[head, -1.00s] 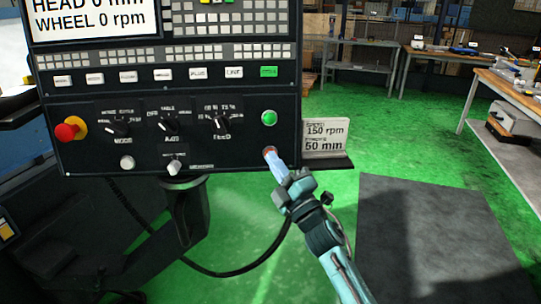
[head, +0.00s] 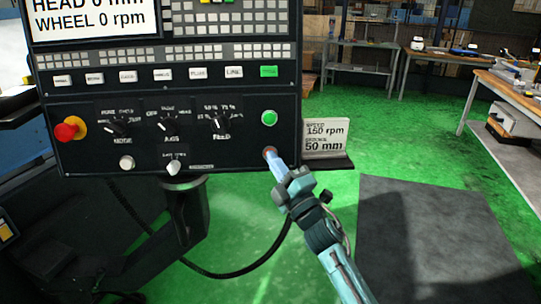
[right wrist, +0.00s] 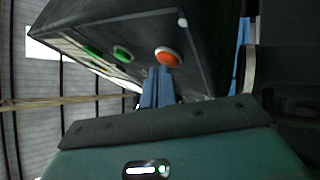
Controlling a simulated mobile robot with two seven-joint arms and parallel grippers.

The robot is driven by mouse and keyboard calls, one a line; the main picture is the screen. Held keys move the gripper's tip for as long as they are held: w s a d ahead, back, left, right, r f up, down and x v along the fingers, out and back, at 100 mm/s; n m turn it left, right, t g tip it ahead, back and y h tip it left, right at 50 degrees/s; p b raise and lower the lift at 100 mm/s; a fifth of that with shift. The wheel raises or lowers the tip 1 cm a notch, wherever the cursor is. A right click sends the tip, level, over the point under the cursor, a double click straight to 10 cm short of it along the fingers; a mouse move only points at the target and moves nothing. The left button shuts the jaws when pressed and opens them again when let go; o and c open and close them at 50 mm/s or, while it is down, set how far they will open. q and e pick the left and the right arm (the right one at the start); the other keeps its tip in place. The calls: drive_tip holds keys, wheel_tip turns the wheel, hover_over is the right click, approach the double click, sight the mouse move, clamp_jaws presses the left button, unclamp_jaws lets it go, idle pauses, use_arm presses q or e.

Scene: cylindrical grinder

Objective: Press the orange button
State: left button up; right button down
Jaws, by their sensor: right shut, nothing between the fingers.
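The orange button (right wrist: 168,57) shows round and bright in the right wrist view, on the dark control panel (head: 240,160). In the head view the orange button (head: 268,150) sits at the panel's lower right, below a green button (head: 269,118), and is partly hidden by my fingertips. My right gripper (head: 273,160) is shut and empty, its blue fingertips at the button's lower edge. In the right wrist view the fingers of the right gripper (right wrist: 157,88) end just below the button. I cannot tell whether they touch it. My left gripper is not in view.
A red knob (head: 69,130) and several dials are on the panel's left and middle. A small sign (head: 326,137) stands on a ledge at its right. A black cable hangs below. Workbenches (head: 510,95) stand at the back right, with open green floor between.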

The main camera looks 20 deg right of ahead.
drive_tip(key=shift+s, duration=0.15)
drive_tip(key=shift+s+a+r+p, duration=0.15)
drive_tip(key=shift+s+p, duration=0.2)
drive_tip(key=shift+s, duration=0.3)
drive_tip(key=s, duration=0.1)
drive_tip(key=s+p, duration=0.1)
drive_tip(key=s, duration=0.1)
drive_tip(key=s+a+r+p, duration=0.1)
drive_tip(key=s, duration=0.1)
drive_tip(key=shift+w+f, duration=0.1)
idle(0.5)
